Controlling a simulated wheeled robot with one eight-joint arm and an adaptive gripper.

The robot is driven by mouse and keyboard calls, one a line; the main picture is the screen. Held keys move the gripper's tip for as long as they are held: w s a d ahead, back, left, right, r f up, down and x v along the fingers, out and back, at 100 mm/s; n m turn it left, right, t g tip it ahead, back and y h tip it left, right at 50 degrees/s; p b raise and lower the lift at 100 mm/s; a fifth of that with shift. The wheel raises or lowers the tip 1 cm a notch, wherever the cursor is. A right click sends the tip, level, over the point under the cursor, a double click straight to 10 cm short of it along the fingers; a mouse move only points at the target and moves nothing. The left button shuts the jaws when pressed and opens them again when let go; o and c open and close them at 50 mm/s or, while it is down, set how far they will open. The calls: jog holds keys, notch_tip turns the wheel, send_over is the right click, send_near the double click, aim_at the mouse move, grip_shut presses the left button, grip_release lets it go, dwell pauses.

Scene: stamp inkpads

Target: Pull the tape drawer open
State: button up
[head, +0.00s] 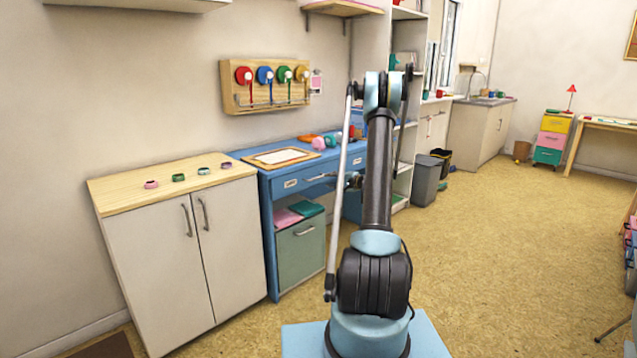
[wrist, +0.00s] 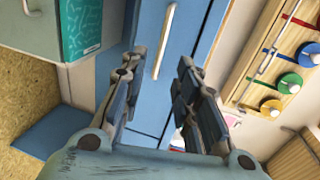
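A blue desk (head: 268,215) stands against the wall, with a blue drawer front (head: 291,184) under its top. The drawer looks shut, and a small pale label is on its front; I cannot read it. A long pale bar handle (wrist: 163,42) crosses the drawer front in the wrist view. My gripper (wrist: 158,70) is open, with its two dark fingers spread to either side of the handle's line. No contact with the handle shows. In the head view my gripper (head: 354,181) is beside the desk front, mostly hidden behind my arm.
A green cabinet (head: 300,255) stands under the desk, with pink and teal items on it. A white cupboard (head: 165,265) is to the left. A wall rack (head: 265,101) with coloured discs hangs above. A grey bin (head: 427,180) stands right; the floor in front is clear.

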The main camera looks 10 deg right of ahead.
jog(key=x, duration=0.9)
jog(key=shift+w+a, duration=0.15)
jog(key=shift+w, duration=0.05)
jog(key=shift+c, duration=0.3)
grip_shut()
jog(key=shift+a, duration=0.1)
